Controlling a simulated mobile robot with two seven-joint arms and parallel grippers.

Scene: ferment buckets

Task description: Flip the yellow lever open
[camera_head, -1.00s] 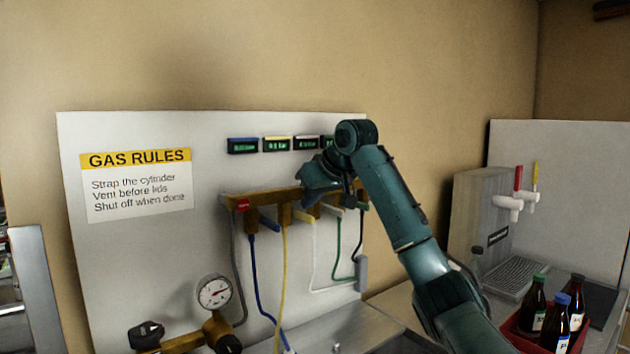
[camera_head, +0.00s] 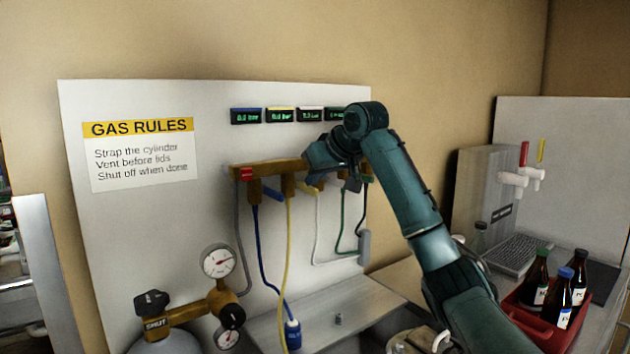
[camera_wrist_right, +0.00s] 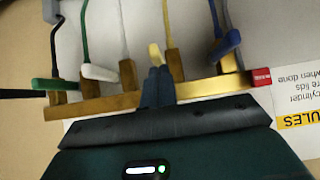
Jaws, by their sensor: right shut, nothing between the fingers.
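The yellow lever (camera_head: 307,188) sits on a brass manifold (camera_head: 264,169) on the white wall panel, above a yellow hose (camera_head: 287,235). In the right wrist view the yellow lever (camera_wrist_right: 155,53) sticks out just beyond my fingertips. My right gripper (camera_wrist_right: 157,78) is shut and empty, its tips at or very near the lever's lower end; I cannot tell whether they touch. In the head view my right gripper (camera_head: 318,155) is in front of the manifold and hides part of it. My left gripper is not in view.
A blue lever (camera_wrist_right: 226,46), a white lever (camera_wrist_right: 98,72) and a green lever (camera_wrist_right: 48,85) flank the yellow one. Displays (camera_head: 280,115) hang above. A gauge (camera_head: 219,262) and cylinder valve (camera_head: 152,303) stand lower left. A red crate of bottles (camera_head: 587,320) stands right.

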